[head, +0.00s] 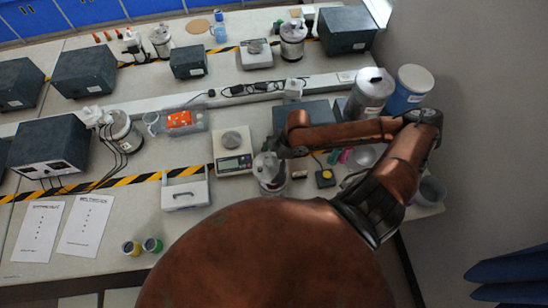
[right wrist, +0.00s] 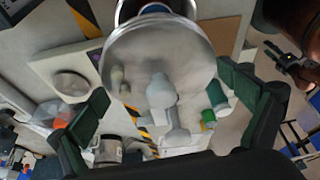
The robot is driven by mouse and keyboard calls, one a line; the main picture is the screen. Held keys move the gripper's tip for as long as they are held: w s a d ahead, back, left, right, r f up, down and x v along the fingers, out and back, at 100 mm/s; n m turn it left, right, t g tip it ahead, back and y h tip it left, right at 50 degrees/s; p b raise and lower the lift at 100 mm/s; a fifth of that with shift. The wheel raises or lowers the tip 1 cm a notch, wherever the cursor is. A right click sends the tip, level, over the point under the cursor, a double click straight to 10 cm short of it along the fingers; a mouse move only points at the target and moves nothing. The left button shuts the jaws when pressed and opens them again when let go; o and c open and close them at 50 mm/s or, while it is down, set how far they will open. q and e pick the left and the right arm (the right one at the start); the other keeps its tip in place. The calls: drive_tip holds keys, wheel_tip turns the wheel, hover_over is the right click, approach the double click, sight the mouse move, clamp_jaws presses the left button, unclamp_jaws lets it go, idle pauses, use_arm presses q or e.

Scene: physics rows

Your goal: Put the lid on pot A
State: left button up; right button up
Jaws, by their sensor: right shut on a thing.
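My right gripper (head: 277,151) reaches in from the right, just above a silver pot (head: 272,186) at the near edge of the table. It is shut on a round silver lid with a pale knob (right wrist: 158,88). In the right wrist view the lid fills the middle, between the dark green fingers of the gripper (right wrist: 165,105). In the head view the lid (head: 267,164) shows over the pot's top. I cannot tell whether it touches the pot's rim. No letter on the pot is readable.
A yellow button box (head: 324,178) lies to the right. Large silver (head: 370,95) and blue-white (head: 409,90) containers stand behind my arm. Free table lies around the yellow and green jars (head: 152,245).

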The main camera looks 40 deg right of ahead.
sight(273, 170)
drive_tip(key=shift+s+d+r, duration=0.25)
drive_tip(key=shift+s+d, duration=0.05)
drive_tip(key=shift+s, duration=0.1)
drive_tip(key=shift+s+f+n+p, duration=0.1)
drive_tip(key=shift+s+n+p, duration=0.1)
drive_tip(key=shift+n+p, duration=0.15)
drive_tip(key=shift+d+f, duration=0.1)
wheel_tip(273, 170, down, 4)
drive_tip(key=b, duration=0.5)
drive_tip(key=shift+f, duration=0.25)
use_arm(q)
drive_tip(key=shift+w+d+f+b, duration=0.1)
drive_tip(key=shift+f+b, duration=0.35)
drive_tip(key=shift+f, duration=1.75)
use_arm(e)
drive_tip(key=shift+f, duration=0.9)
use_arm(q)
drive_tip(key=shift+r+p, duration=0.75)
drive_tip(key=shift+r, duration=0.25)
use_arm(e)
drive_tip(key=shift+f, duration=0.35)
drive_tip(key=o, duration=1)
drive_tip(key=shift+c, duration=0.2)
